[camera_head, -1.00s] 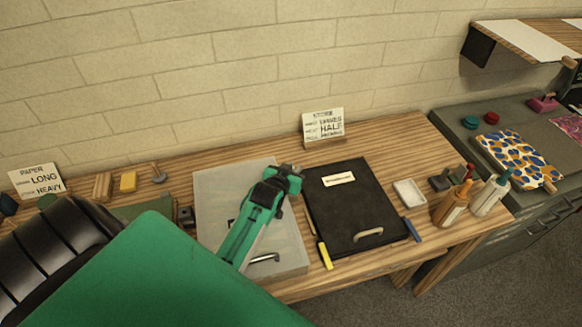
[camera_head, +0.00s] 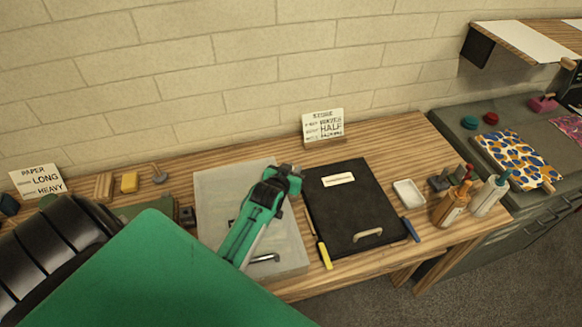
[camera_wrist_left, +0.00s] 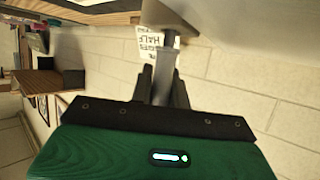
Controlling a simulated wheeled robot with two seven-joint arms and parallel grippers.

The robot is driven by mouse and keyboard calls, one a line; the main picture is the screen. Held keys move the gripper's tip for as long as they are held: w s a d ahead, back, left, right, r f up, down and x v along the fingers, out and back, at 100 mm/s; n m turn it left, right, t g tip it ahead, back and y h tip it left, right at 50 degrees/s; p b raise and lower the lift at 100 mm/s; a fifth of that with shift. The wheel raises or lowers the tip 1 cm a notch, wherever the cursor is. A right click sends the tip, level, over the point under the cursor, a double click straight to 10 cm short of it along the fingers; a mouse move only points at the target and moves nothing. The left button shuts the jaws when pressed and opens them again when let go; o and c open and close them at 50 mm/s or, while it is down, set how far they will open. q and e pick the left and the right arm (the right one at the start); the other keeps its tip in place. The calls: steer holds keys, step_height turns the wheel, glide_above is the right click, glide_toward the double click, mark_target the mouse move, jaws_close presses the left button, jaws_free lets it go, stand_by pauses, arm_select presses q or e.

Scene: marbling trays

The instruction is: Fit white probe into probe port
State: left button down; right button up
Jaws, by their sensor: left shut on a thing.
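My left gripper (camera_head: 294,171) is over the back right part of a pale covered tray, near a black covered tray. In the left wrist view the gripper (camera_wrist_left: 163,88) is shut on a grey-looking stem with a wider, shaded head, which I take to be the white probe (camera_wrist_left: 165,55). In the head view the probe is too small or hidden to make out. I cannot pick out the probe port with certainty. My right gripper is not in view.
The pale tray (camera_head: 209,190) and black tray (camera_head: 345,205) fill the middle of the wooden table. A sign (camera_head: 323,125) stands behind them. A white dish (camera_head: 408,193) and bottles (camera_head: 453,203) stand at right.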

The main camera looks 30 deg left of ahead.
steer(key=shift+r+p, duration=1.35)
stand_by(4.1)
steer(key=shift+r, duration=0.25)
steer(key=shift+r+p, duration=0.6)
steer(key=shift+p, duration=0.25)
stand_by(1.5)
